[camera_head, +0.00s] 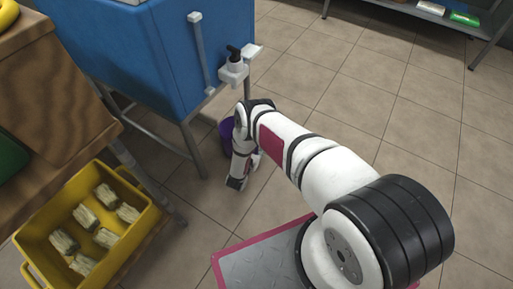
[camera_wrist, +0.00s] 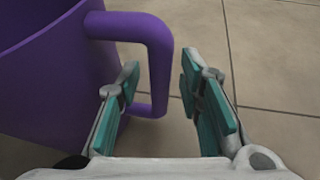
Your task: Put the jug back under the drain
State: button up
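The purple jug (camera_wrist: 55,85) stands on the tiled floor at the left of the wrist view, with its handle (camera_wrist: 158,65) reaching to the right. In the head view the jug (camera_head: 226,130) is mostly hidden behind my arm, low beside the blue press. My gripper (camera_wrist: 160,80) is open, with teal pads apart. The handle's upright part lies between the fingers, nearer the left one; I cannot tell whether it touches. The blue press tank (camera_head: 150,50) has a white drain fitting with a black knob (camera_head: 233,62) on its right side. The jug's mouth is only partly in view.
A yellow crate (camera_head: 150,222) with several cut cane pieces sits at the lower left, beside a wooden table (camera_head: 60,100). Metal legs (camera_head: 192,150) of the press stand near the jug. A shelf (camera_head: 440,18) is at the upper right. The floor to the right is clear.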

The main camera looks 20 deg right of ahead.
jog(key=shift+s+a+r, duration=0.15)
jog(key=shift+a+r, duration=0.05)
jog(key=p+v, duration=0.5)
jog(key=v, duration=0.6)
jog(key=shift+s+r, duration=0.2)
jog(key=shift+a, duration=0.1)
